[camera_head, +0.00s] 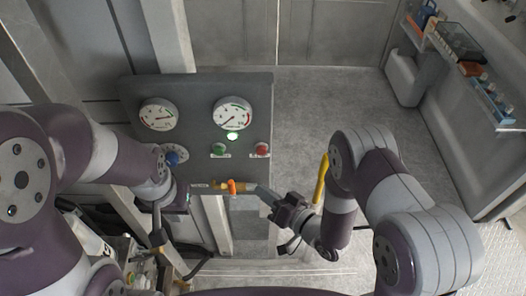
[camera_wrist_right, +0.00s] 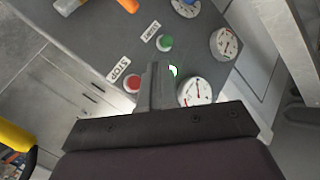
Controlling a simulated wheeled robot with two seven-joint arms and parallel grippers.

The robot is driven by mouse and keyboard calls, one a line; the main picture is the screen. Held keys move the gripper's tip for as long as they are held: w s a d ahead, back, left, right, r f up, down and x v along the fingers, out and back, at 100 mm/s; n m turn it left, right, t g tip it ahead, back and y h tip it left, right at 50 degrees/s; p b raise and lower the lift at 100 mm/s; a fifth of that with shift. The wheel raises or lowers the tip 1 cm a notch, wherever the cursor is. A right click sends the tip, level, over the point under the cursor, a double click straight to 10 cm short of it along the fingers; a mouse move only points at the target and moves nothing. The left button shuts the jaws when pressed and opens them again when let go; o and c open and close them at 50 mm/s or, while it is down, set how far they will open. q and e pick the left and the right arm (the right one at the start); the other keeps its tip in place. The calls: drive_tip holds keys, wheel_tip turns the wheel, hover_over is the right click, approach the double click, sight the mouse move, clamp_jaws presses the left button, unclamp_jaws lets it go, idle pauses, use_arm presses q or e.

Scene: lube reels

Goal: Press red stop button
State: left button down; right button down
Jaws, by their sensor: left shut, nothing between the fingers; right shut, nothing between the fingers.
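The red stop button (camera_head: 262,149) is at the right edge of the dark control panel (camera_head: 185,92).
A green start button (camera_head: 219,150) sits left of the red one, below a lit green lamp (camera_head: 232,135). Two white gauges (camera_head: 233,113) are above. An orange valve handle (camera_head: 233,187) lies near my right fingertips. Open floor (camera_head: 320,110) is beyond.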

sight(261, 150)
drive_tip(key=w+b, duration=0.2)
drive_tip(key=w, duration=0.6)
drive_tip(key=shift+w, duration=0.4)
drive_tip(key=shift+w, duration=0.1)
idle(1.7)
drive_tip(key=shift+w, duration=0.35)
drive_tip(key=shift+w, duration=0.45)
idle(0.7)
drive_tip(key=shift+s, duration=0.9)
